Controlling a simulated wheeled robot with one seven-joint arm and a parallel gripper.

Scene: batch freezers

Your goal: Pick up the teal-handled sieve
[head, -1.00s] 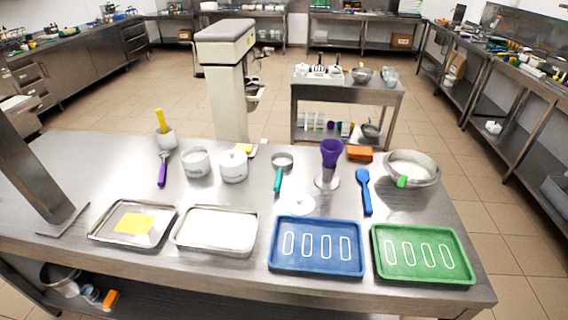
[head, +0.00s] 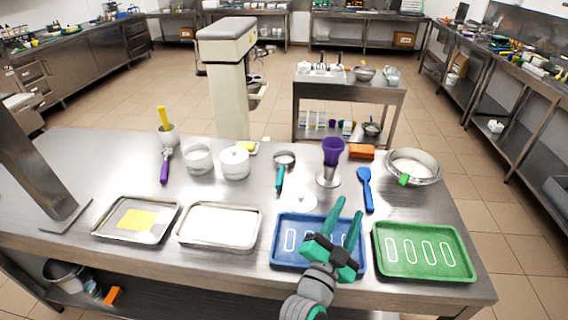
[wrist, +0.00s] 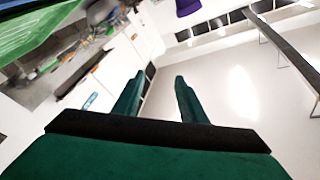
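The sieve (head: 281,171) lies on the steel table in the head view, its round metal head (head: 284,157) toward the back and its teal handle (head: 280,180) toward the front. My gripper (head: 345,217) is above the blue tray, in front and to the right of the sieve. Its two teal fingers are apart with nothing between them. In the wrist view the fingers (wrist: 158,97) are also apart and empty. The sieve is not seen in the wrist view.
A white disc (head: 301,201) and a metal stand with a purple cup (head: 333,152) are right of the sieve. The blue tray (head: 281,262), green tray (head: 420,274) and blue spatula (head: 367,190) lie nearby.

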